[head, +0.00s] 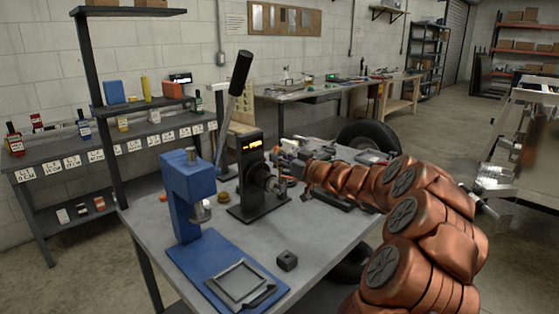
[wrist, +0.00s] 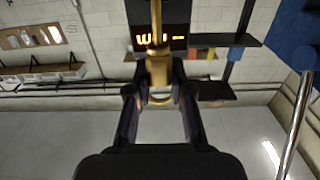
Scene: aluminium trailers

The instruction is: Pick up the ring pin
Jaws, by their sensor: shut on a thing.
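The ring pin (wrist: 157,68), a brass-coloured shaft with a ringed, wider lower part, is upright in the middle of the wrist view. My gripper (wrist: 158,96) has its two dark fingers closed on either side of the lower part of the pin. In the head view my gripper (head: 291,184) is at the end of my copper-coloured arm, beside the black device (head: 249,166) with an orange display and a tall lever. The pin cannot be made out clearly in the head view. In the wrist view the display (wrist: 160,38) shows behind the pin.
On the grey table (head: 325,232) stand a blue press (head: 183,200), a small dark block (head: 287,261) and a brownish round piece (head: 222,197). Tools crowd the area behind my gripper. A tyre (head: 368,136) is past the table's far edge.

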